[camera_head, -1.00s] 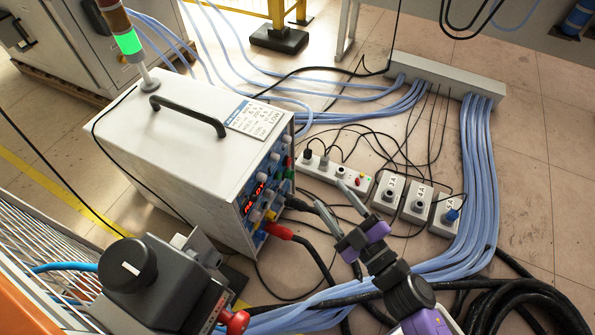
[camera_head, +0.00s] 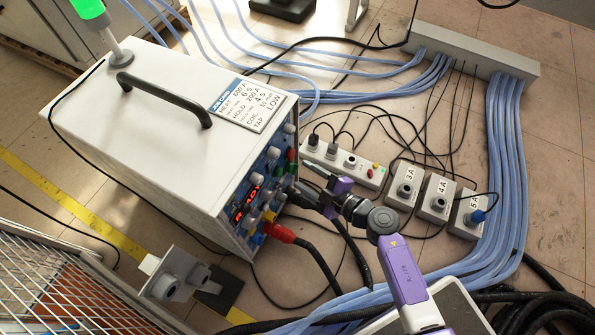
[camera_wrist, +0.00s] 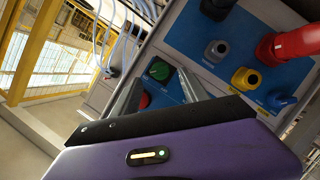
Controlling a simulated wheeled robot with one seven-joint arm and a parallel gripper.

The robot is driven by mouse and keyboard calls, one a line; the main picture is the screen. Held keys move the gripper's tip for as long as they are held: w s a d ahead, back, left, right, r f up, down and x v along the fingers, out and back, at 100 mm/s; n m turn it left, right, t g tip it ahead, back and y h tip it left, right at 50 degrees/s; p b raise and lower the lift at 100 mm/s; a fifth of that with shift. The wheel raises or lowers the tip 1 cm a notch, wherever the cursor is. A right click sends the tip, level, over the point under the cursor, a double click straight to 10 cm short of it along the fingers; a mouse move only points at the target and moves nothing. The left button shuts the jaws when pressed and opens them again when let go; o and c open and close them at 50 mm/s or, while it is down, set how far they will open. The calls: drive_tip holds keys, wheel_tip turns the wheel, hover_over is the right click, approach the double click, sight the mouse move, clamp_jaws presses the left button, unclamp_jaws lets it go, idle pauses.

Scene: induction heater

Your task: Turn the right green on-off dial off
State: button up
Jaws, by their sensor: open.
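A green dial (camera_wrist: 158,70) shows on the heater's blue front panel in the wrist view, between the fingertips of my gripper (camera_wrist: 160,78). It appears just beyond the tips; I cannot tell whether they touch it. The fingers are apart with nothing held between them. A red button (camera_wrist: 143,101) is partly hidden by the left finger.
The white heater box (camera_head: 150,130) stands on the floor. Its red plug (camera_head: 280,233) and black cables lie just below my gripper. A power strip (camera_head: 345,162) and several numbered socket boxes (camera_head: 438,197) lie to the right, beside blue cable bundles (camera_head: 507,160).

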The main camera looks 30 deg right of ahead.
sight(295, 170)
drive_tip(key=shift+b+x, duration=0.7)
drive_tip(key=shift+x, duration=1.2)
clamp_jaws()
